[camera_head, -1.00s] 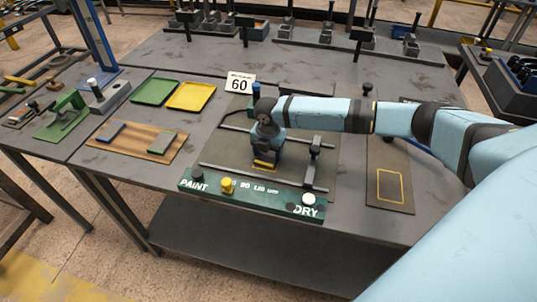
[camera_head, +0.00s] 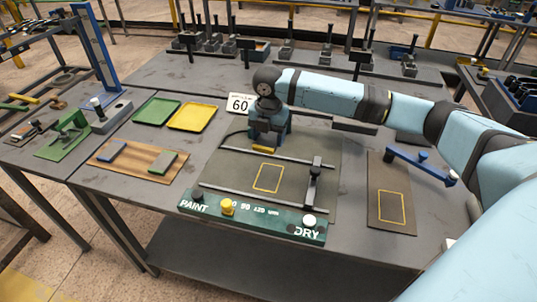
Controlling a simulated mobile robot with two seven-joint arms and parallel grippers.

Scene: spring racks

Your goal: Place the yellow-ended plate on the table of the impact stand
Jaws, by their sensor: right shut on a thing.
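My right gripper (camera_head: 266,142) points down over the back part of the dark coating bed, its fingers mostly hidden by its own wrist. It is shut on the yellow-ended plate, of which only a yellow strip (camera_head: 264,149) shows below the fingers. Whether the plate touches the bed I cannot tell. A stand with a tall blue column (camera_head: 96,45) and a grey block (camera_head: 106,117) at its foot is at the left; it looks like the impact stand. My left gripper is not in view.
The dark bed (camera_head: 235,170) has a bare yellow outline, two rails and a green PAINT/DRY panel (camera_head: 252,217) in front. Green (camera_head: 156,111) and yellow (camera_head: 193,117) trays and a wooden board (camera_head: 130,163) lie to the left. A blue bar (camera_head: 420,163) stands at the right.

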